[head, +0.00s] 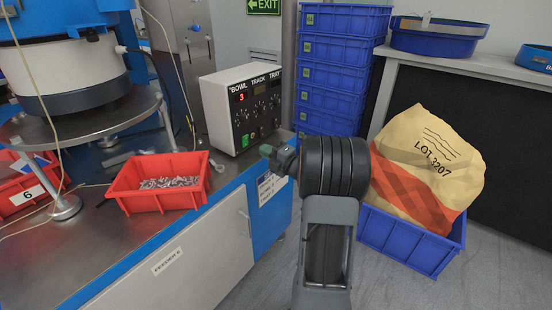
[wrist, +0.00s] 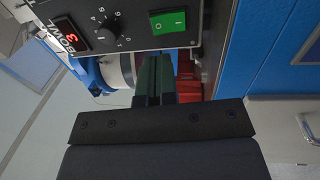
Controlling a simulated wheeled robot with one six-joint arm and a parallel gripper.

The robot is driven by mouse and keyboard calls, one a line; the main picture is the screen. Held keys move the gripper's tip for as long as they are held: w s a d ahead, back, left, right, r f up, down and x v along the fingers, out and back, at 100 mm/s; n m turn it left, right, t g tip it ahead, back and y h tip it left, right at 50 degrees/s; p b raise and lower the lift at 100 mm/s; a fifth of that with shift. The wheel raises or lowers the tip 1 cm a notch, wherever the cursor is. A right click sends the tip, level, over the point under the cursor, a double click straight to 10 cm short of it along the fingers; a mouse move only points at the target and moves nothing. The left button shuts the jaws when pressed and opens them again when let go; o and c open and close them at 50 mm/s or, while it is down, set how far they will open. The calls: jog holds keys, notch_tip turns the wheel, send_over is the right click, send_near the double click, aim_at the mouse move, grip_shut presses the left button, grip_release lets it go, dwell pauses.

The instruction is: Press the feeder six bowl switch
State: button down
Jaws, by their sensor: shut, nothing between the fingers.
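The control box (head: 241,105) stands on the bench, its front lettered BOWL, TRACK and TRAY. A red display (wrist: 71,34) under BOWL reads 3, with a dial (wrist: 108,27) beside it. A green rocker switch (wrist: 168,22) is on the same panel; it also shows low on the box in the head view (head: 245,140). My gripper (head: 266,151) is just right of the box's lower front edge, pointing left. In the wrist view its dark green fingers (wrist: 153,62) are together and empty, their tips just below the switch. I cannot tell whether they touch the panel.
A red bin (head: 157,188) of small metal parts sits on the bench left of the box. The bowl feeder (head: 68,75) stands at far left. Blue crates (head: 335,65) are stacked behind. A LOT 3207 sack (head: 425,165) in a blue crate stands right of my arm.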

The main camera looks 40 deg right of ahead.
aim_at(246, 138)
jog(key=shift+b+x, duration=0.5)
jog(key=shift+x, duration=2.9)
jog(key=shift+d+r, duration=0.1)
